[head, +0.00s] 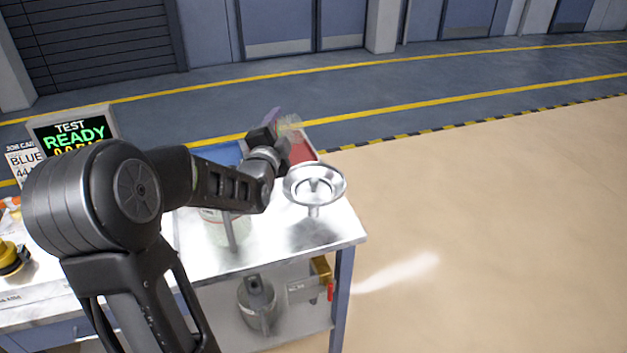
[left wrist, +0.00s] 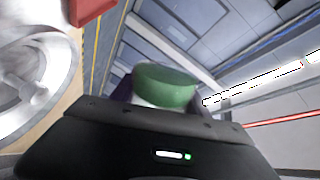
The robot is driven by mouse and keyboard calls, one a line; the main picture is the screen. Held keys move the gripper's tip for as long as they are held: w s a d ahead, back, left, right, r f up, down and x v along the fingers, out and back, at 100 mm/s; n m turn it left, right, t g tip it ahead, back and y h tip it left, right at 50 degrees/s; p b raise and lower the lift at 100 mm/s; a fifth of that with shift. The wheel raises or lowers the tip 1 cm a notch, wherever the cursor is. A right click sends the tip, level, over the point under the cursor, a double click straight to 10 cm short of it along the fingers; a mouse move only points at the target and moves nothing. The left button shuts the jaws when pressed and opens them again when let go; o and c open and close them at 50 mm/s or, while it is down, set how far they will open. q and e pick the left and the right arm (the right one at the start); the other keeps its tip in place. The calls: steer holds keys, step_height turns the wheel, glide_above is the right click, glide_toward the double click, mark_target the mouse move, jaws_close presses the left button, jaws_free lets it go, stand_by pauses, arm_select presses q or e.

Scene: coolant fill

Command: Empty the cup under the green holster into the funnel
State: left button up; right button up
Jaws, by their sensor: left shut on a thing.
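My left gripper (head: 279,126) is out over the far side of the bench, above and behind the metal funnel (head: 314,188). It is shut on a small cup (head: 291,121), which looks blurred, with green and purplish parts. In the left wrist view the cup (left wrist: 165,86) shows a round green face just beyond my gripper's dark body, with purple beside it. It appears tilted. The funnel's wide bowl (left wrist: 38,75) is at the left edge of that view, apart from the cup. I cannot make out the green holster. My right gripper is not in view.
A red bin (head: 302,147) and a blue bin (head: 217,153) are at the bench's back edge. A pale container (head: 215,231) stands partly behind my arm. A screen (head: 75,132) reads TEST READY. A metal canister (head: 258,305) sits on the lower shelf. Open floor lies right.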

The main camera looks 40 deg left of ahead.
arm_select(q)
steer(key=shift+f+m+p, duration=0.1)
steer(key=shift+m+p, duration=0.2)
steer(key=shift+m, duration=0.2)
steer(key=shift+w+d+f+m, duration=0.15)
steer(key=shift+d+f+m, duration=0.05)
steer(key=shift+d+m, duration=0.2)
steer(key=shift+w+d+f+m, duration=0.15)
steer(key=shift+d+m, duration=0.15)
steer(key=shift+m, duration=0.1)
stand_by(0.7)
steer(key=shift+d+f+m+b, duration=0.15)
steer(key=shift+f+m+b, duration=0.65)
steer(key=shift+f+b, duration=0.35)
steer(key=r+p, duration=0.1)
steer(key=r+n+p, duration=0.1)
steer(key=r+p, duration=0.1)
steer(key=r, duration=0.1)
steer(key=shift+a+n, duration=0.25)
steer(key=shift+n, duration=0.05)
steer(key=n+b, duration=0.1)
steer(key=s+a+f+n, duration=0.1)
steer(key=shift+a+n+b, duration=0.15)
steer(key=shift+n+b, duration=0.15)
steer(key=shift+b, duration=0.05)
steer(key=shift+w+r, duration=0.1)
steer(key=shift+w, duration=0.15)
